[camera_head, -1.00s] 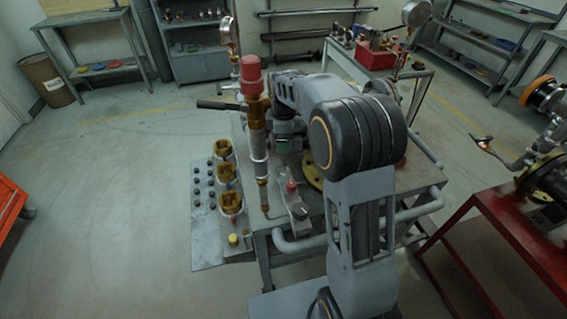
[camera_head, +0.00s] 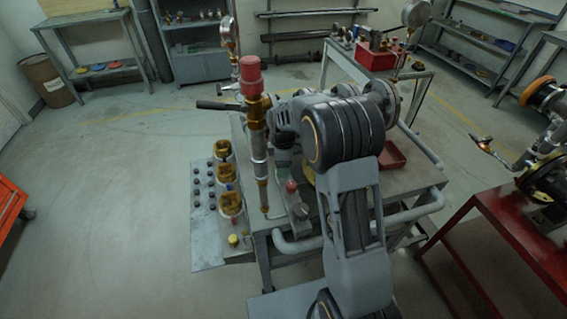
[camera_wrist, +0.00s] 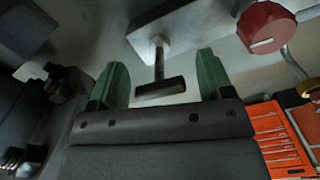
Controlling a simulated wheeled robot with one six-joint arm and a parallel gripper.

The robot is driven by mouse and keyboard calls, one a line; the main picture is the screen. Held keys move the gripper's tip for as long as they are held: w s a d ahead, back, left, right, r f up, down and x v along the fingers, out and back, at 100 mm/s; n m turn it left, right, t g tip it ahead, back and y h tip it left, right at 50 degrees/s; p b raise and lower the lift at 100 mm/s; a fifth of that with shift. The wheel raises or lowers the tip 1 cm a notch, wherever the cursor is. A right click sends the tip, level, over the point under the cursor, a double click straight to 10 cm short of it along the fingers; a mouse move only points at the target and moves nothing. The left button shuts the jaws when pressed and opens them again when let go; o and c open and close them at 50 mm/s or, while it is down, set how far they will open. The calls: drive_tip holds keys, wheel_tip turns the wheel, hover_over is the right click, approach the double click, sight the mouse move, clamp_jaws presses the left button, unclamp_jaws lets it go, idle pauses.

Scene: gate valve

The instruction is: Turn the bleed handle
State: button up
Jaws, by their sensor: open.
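In the wrist view, a dark T-shaped handle (camera_wrist: 160,88), which looks like the bleed handle, sticks out on a short stem from a pale grey block (camera_wrist: 178,27). My gripper (camera_wrist: 162,84) is open, with one green finger on each side of the handle's crossbar. Gaps show between the crossbar and both fingers; I cannot tell how far the handle reaches in depth. A round red knob (camera_wrist: 265,28) is beside the block at the upper right. In the head view, the T-handle cannot be made out, and my gripper is mostly hidden behind the tall brass-and-steel fitting and my arm.
The tall red-capped fitting (camera_head: 256,130) stands close left of my arm on the grey bench (camera_head: 410,178). A small red knob (camera_head: 291,186) sits near the bench front. Brass fittings (camera_head: 228,173) line the left edge. A red tray (camera_head: 392,155) lies to the right.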

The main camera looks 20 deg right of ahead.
drive_tip(key=shift+c, duration=0.3)
drive_tip(key=c, duration=0.9)
drive_tip(key=shift+o, duration=0.2)
drive_tip(key=m, duration=0.8)
drive_tip(key=shift+m, duration=0.3)
drive_tip(key=m, duration=0.4)
drive_tip(key=shift+m, duration=2.1)
drive_tip(key=shift+w, duration=0.1)
